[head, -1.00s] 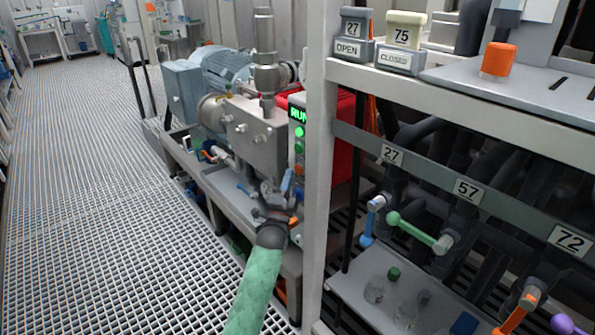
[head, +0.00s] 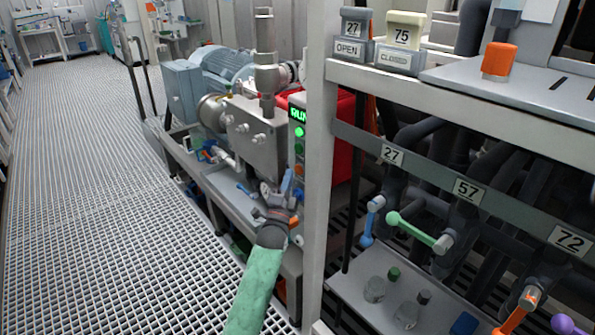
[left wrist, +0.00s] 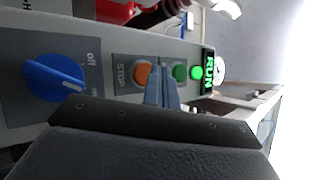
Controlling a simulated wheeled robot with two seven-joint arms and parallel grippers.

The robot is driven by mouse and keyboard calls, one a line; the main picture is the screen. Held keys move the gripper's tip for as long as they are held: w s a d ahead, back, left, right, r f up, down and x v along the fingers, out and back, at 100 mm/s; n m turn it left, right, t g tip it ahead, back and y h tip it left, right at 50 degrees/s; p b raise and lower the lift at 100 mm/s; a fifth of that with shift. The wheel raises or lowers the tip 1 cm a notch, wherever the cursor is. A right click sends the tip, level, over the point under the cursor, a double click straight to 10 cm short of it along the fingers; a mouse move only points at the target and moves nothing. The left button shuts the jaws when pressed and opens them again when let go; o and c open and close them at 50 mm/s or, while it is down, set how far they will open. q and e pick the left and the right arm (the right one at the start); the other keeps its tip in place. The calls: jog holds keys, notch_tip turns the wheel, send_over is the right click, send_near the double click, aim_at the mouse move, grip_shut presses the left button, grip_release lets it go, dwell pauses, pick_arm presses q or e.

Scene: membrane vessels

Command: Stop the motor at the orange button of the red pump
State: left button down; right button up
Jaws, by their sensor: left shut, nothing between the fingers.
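The red pump's red body (head: 344,135) stands partly behind a grey rack post in the head view. Its control panel carries a lit green RUN display (head: 298,115), which also shows in the left wrist view (left wrist: 209,70). The orange button (head: 299,170) sits low on the panel; in the left wrist view the orange button (left wrist: 142,73) is beside the word STOP. My left gripper (head: 287,180) is in front of the panel. In the left wrist view its shut, empty fingers (left wrist: 162,72) appear between the orange and green buttons. I cannot tell whether they touch the panel. My right gripper is not in view.
A green button (left wrist: 180,72) and a lit green lamp (left wrist: 197,73) are close to the fingers. A blue off/on knob (left wrist: 53,78) is on the same panel. The grey rack post (head: 320,170) stands just right of my arm. Grated floor (head: 110,220) at left is clear.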

pick_arm(q)
jog(key=shift+w+d, duration=0.1)
jog(key=shift+d, duration=0.05)
dwell(0.5)
jog(key=shift+w+d, duration=0.15)
jog(key=shift+d, duration=0.05)
jog(key=shift+w+d, duration=0.25)
jog(key=shift+d, duration=0.1)
dwell(1.0)
jog(key=shift+s+a, duration=0.1)
jog(key=shift+a, duration=0.05)
jog(key=shift+s+a+p, duration=0.4)
jog(key=shift+a+p, duration=0.1)
jog(key=shift+p, duration=0.05)
dwell(0.4)
jog(key=s+a+p, duration=0.1)
jog(key=a, duration=0.1)
jog(key=s+a+p, duration=0.1)
jog(key=s+a, duration=0.1)
dwell(0.5)
